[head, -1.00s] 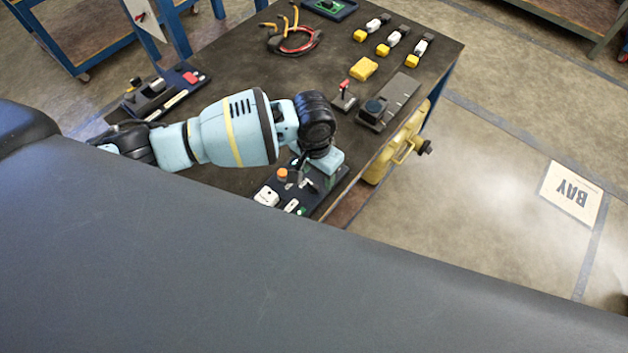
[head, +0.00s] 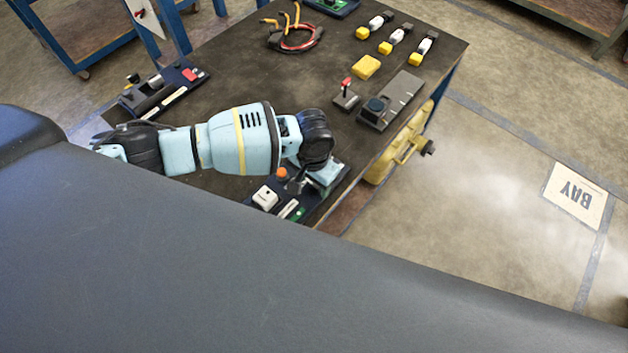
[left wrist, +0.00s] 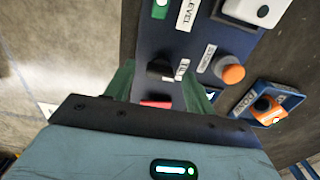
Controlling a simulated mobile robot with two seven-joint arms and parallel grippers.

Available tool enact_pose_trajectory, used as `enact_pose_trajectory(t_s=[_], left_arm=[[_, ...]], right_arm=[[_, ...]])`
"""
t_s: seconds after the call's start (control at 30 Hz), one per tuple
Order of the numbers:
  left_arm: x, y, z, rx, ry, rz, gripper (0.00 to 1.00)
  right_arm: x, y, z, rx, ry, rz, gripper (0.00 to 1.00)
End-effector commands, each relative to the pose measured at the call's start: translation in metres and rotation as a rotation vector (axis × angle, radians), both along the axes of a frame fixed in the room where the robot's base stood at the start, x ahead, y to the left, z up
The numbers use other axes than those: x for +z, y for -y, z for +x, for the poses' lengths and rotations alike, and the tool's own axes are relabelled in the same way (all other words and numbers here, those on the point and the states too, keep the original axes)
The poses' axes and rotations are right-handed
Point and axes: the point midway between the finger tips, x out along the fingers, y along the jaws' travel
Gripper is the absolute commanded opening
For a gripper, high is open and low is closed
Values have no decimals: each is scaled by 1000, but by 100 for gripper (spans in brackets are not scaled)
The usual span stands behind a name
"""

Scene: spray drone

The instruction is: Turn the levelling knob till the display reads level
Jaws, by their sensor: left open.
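A dark blue control panel (head: 314,209) lies at the table's near edge. In the left wrist view, a small black knob (left wrist: 160,68) stands on the panel (left wrist: 190,62) beside a partly hidden label. A green display (left wrist: 160,9) sits near a label reading LEVEL (left wrist: 187,13). My left gripper (left wrist: 160,80) is open, its green fingers on either side of the black knob; I cannot tell whether they touch it. In the head view my left gripper (head: 318,177) is over the panel and hides part of it. My right gripper is not in view.
A grey device (head: 391,98), a red-topped switch (head: 346,92) and a yellow block (head: 366,67) stand farther back.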

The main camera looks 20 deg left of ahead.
Motion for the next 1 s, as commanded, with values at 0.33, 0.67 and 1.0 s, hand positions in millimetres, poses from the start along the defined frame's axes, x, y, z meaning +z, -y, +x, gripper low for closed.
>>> enact_pose_trajectory(t_s=[0.33, 0.67, 1.0], left_arm=[[-4, 0, 0, -1, 1, 1, 55], [-4, 0, 0, -1, 1, 1, 13], [-3, 0, 1, -53, 2, 0, 10]], right_arm=[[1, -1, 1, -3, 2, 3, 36], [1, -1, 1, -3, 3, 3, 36], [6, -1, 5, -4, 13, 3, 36]])
